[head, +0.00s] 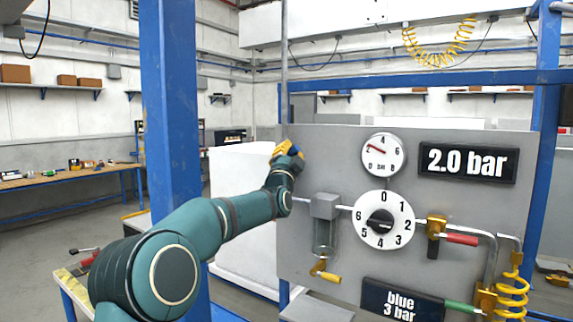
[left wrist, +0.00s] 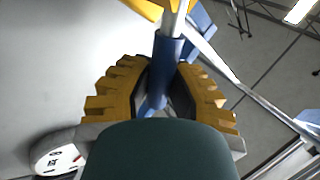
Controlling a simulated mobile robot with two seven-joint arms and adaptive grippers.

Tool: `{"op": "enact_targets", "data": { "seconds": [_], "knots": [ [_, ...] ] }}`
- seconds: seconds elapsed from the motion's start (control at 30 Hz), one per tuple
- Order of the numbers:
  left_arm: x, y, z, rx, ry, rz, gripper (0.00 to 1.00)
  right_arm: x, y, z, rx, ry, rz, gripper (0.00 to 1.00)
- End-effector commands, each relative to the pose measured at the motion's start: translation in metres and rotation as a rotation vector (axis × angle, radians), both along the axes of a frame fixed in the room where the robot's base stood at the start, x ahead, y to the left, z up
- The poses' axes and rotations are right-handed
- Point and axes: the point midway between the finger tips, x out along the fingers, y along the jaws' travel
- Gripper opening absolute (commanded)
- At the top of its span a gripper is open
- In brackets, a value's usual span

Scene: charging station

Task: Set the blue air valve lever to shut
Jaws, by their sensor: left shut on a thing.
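My left gripper (head: 287,152) is at the upper left edge of the grey panel (head: 330,160) in the head view. In the left wrist view its yellow ridged fingers (left wrist: 162,95) are shut on the blue lever (left wrist: 168,55). The lever runs up between the fingers to a yellow valve part (left wrist: 146,8) on a pale pipe. In the head view my gripper hides the lever, so its angle to the pipe is hard to tell there. My right gripper is in neither view.
The panel carries a pressure gauge (head: 384,155), a numbered dial (head: 383,220), a display reading 2.0 bar (head: 467,161) and a "blue 3 bar" sign (head: 402,301). A red lever (head: 462,239) and a green lever (head: 460,307) sit at the right. A blue post (head: 172,100) stands close beside my left arm.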

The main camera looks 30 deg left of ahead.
Motion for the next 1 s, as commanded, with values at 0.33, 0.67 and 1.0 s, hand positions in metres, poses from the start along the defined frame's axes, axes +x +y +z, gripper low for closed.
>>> {"op": "enact_targets", "data": {
  "seconds": [0.33,0.67,1.0],
  "knots": [
    [0.0,-0.008,-0.025,0.304,-0.021,0.0,0.0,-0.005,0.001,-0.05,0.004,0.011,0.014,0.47],
    [0.0,-0.009,-0.035,0.489,-0.035,0.0,0.0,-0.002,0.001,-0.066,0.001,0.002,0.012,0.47],
    [0.0,-0.009,-0.038,0.549,-0.04,0.0,0.0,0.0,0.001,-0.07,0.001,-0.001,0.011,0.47]
  ]
}}
